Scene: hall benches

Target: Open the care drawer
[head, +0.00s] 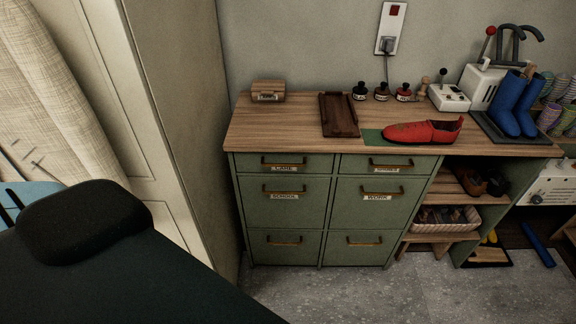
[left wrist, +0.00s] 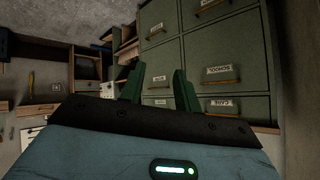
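The care drawer (head: 250,167) is the top-left drawer of a green cabinet (head: 333,205) in the head view. It is shut flush, with a brass bar handle (head: 284,161) above a white label. In the left wrist view the picture is turned over, and the care drawer (left wrist: 195,105) shows at lower right with its label inverted. My left gripper (left wrist: 159,88) has two green fingers standing wide apart with nothing between them. It faces the cabinet and appears apart from the handle. My left fingers cannot be made out in the head view. My right gripper is in neither view.
The other cabinet drawers are shut. A pale cupboard side (head: 180,110) stands close left. Grey floor (head: 330,295) in front is clear.

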